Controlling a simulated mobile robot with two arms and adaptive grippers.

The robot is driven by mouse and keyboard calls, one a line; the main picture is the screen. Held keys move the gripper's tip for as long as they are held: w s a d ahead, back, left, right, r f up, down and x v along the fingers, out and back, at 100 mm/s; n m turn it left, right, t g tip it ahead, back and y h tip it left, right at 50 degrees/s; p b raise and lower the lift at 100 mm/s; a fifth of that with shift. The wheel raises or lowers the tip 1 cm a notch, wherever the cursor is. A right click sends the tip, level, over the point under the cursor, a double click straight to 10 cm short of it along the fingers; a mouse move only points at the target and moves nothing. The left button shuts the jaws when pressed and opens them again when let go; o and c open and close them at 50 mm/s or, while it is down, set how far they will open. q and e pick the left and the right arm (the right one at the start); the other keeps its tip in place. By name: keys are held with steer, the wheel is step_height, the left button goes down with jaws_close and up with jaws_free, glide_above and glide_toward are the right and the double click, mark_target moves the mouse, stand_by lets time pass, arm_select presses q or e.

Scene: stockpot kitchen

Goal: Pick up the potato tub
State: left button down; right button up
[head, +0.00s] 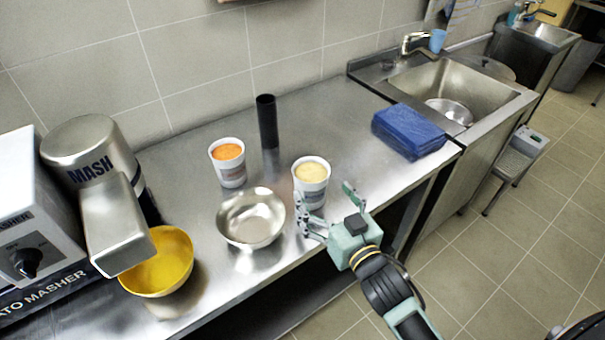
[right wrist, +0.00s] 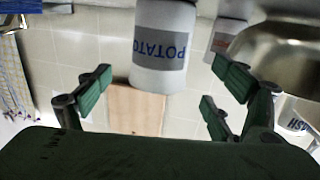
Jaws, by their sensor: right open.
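The potato tub (head: 311,184) is a white tub with a grey label and pale yellow contents. It stands upright on the steel counter in the head view. In the right wrist view the tub (right wrist: 163,45) appears upside down, with the word POTATO on its label. My right gripper (head: 328,208) is open and empty at the counter's front edge, just in front of the tub. In the right wrist view its fingers (right wrist: 165,95) are spread wide, and the tub is ahead of them, roughly centred between them. My left gripper is not in view.
A steel bowl (head: 251,218) stands left of the potato tub. A tub with orange contents (head: 228,166) and a black cylinder (head: 267,121) stand behind. A masher machine (head: 100,180) over a yellow bowl (head: 158,276) is at left. A blue folded cloth (head: 409,131) lies right, near the sink (head: 455,90).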

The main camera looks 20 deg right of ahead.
mark_target(319, 187)
steer(key=w, duration=0.1)
steer(key=w+p, duration=0.1)
steer(key=w, duration=0.2)
steer(key=shift+a+r+p, duration=0.3)
steer(key=w, duration=0.2)
steer(key=shift+w+a+f, duration=0.2)
steer(key=shift+w+f, duration=0.1)
steer(key=shift+w, duration=0.25)
steer(key=shift+c, duration=1.2)
steer(key=c, duration=1.3)
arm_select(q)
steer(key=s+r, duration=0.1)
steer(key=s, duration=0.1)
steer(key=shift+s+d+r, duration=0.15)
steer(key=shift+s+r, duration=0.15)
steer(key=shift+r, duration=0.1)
arm_select(e)
steer(key=shift+c, duration=0.4)
steer(key=shift+r, duration=0.15)
